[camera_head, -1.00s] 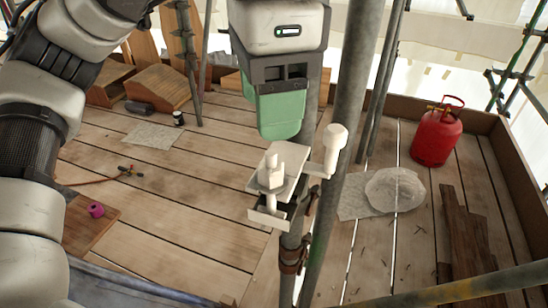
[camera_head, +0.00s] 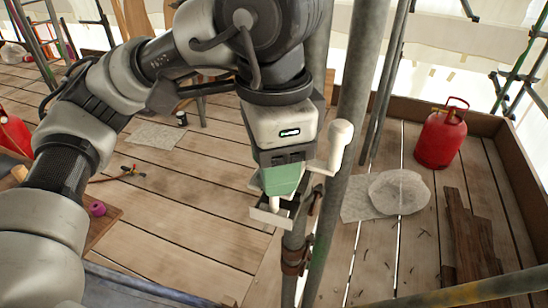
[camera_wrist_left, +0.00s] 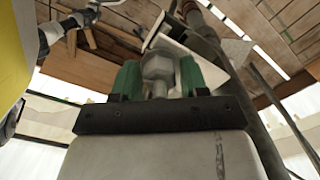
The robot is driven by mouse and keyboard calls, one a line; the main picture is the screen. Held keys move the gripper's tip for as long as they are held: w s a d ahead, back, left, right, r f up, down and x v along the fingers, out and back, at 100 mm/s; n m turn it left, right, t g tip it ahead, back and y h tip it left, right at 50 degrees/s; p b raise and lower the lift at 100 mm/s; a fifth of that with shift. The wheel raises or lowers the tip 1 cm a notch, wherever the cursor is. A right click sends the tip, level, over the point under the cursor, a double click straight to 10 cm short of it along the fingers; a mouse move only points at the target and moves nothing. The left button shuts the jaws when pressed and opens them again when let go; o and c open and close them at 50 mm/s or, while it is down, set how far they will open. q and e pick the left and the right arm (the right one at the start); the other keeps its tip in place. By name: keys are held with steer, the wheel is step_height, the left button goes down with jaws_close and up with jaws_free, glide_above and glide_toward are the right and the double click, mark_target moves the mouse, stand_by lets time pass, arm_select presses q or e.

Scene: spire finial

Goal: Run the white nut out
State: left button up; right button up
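My left gripper (camera_head: 282,188) points down over the small white bracket (camera_head: 268,217) on the scaffold pole. It hides the white nut in the head view. In the left wrist view the nut (camera_wrist_left: 157,68) shows as a pale, shaded piece between the two green fingers (camera_wrist_left: 158,80). The fingers stand on either side of it, very near or touching; I cannot tell whether they grip it. The bracket's plate (camera_wrist_left: 190,55) is seen beyond the fingers. A white round-ended handle (camera_head: 340,140) rises at the bracket's right. My right gripper is not in view.
Upright grey poles (camera_head: 350,120) stand close to the right of the gripper. A pink roll (camera_head: 97,209) is at left.

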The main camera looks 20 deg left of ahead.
arm_select(q)
steer(key=c, duration=0.6)
